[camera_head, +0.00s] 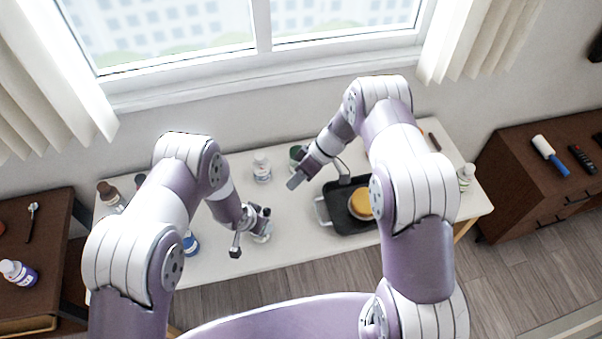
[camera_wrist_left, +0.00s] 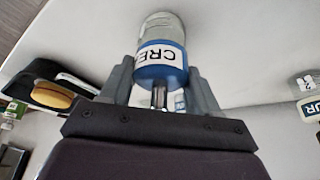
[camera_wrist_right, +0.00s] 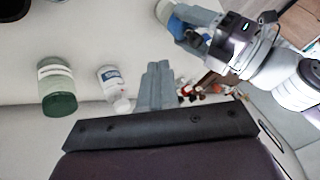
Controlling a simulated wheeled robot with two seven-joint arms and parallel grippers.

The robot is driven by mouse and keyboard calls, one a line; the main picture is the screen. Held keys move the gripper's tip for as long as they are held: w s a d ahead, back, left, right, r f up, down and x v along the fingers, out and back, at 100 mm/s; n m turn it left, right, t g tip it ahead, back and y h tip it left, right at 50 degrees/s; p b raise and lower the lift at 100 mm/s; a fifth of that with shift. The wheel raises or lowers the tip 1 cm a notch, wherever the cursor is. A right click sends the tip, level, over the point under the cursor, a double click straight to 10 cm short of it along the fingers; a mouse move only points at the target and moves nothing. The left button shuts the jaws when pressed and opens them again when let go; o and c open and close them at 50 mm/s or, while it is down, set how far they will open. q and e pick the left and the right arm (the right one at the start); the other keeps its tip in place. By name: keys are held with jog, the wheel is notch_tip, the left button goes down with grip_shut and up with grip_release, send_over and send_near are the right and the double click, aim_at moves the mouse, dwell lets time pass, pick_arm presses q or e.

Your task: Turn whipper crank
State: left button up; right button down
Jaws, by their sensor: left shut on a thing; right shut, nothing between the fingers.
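The whipper is a clear jar with a blue band marked "CRE" (camera_wrist_left: 162,45) and a metal shaft at its near end in the left wrist view. My left gripper (camera_wrist_left: 160,85) is shut on it around the shaft and band; in the head view this gripper (camera_head: 264,216) is low over the table, mostly covering the jar (camera_head: 262,237). The jar also shows at the top of the right wrist view (camera_wrist_right: 168,14). My right gripper (camera_head: 294,182) is shut and empty, up and right of the jar, apart from it. I cannot make out the crank clearly.
A black pan (camera_head: 345,219) with a round yellow food (camera_head: 361,204) sits right of the jar. A white bottle (camera_head: 262,168) and a green-lidded jar (camera_wrist_right: 58,88) stand toward the back. A blue item (camera_head: 191,243) is at the left. The table front is mostly clear.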

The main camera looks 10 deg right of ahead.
jog(key=s+a+f, duration=0.2)
jog(key=a+f, duration=0.1)
jog(key=a, duration=0.2)
jog(key=shift+s+a+f, duration=0.25)
jog(key=shift+s+f, duration=0.05)
jog(key=shift+s, duration=0.05)
jog(key=shift+s+m+t, duration=0.8)
jog(key=shift+s+m, duration=0.5)
jog(key=shift+s, duration=0.35)
